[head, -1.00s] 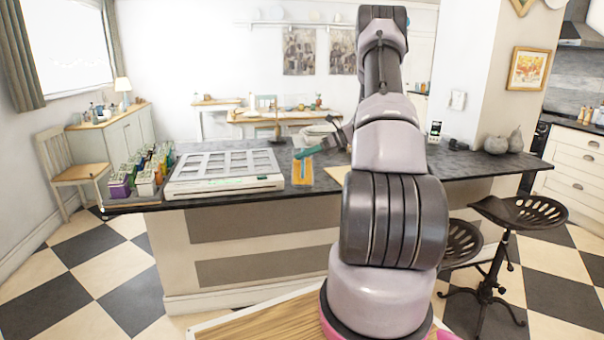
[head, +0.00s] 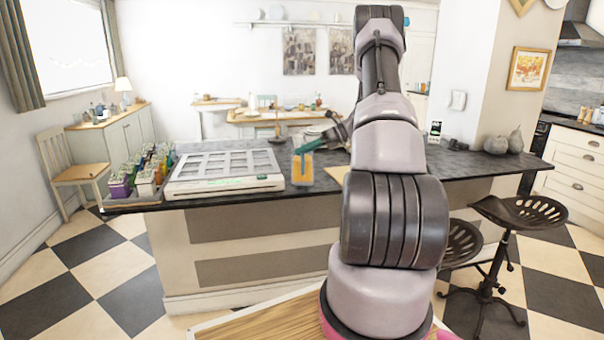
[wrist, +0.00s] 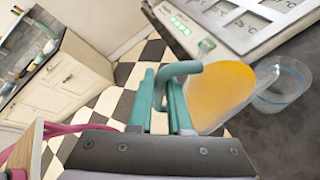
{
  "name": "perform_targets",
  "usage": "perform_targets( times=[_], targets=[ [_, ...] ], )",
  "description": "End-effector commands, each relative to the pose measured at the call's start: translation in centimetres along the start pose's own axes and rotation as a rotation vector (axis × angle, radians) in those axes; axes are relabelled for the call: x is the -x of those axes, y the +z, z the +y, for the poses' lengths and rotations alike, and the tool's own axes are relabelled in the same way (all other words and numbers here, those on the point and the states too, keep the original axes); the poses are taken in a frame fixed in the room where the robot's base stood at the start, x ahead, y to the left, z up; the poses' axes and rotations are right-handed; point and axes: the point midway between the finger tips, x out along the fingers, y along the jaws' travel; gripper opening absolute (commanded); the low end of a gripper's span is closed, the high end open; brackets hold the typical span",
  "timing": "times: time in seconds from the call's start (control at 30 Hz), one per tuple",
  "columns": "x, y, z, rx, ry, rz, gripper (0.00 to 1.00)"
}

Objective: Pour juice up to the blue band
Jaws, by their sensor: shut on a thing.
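A clear jug (head: 302,172) of orange juice is near the front edge of the dark counter; it also shows in the wrist view (wrist: 218,97). My gripper (head: 312,145) is at the jug's upper right. In the wrist view its teal fingers (wrist: 163,85) are shut on the jug's grey-green handle (wrist: 183,68). A clear round cup (wrist: 284,88) with a thin blue line around it stands on the counter just beyond the jug. I see no juice in it. Whether the jug touches the counter is unclear.
A white tray-like device (head: 226,171) with several compartments and a green display lies left of the jug. A crate of cartons (head: 136,196) stands at the counter's left end. The counter farther right is mostly clear.

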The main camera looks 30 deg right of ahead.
Motion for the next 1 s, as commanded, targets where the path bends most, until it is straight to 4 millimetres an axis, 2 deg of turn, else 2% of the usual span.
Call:
perform_targets(
  times=[1.0],
  targets=[
    [-1.0, -1.9, -1.4, 0.000, 0.000, -0.001, 0.00]
  ],
)
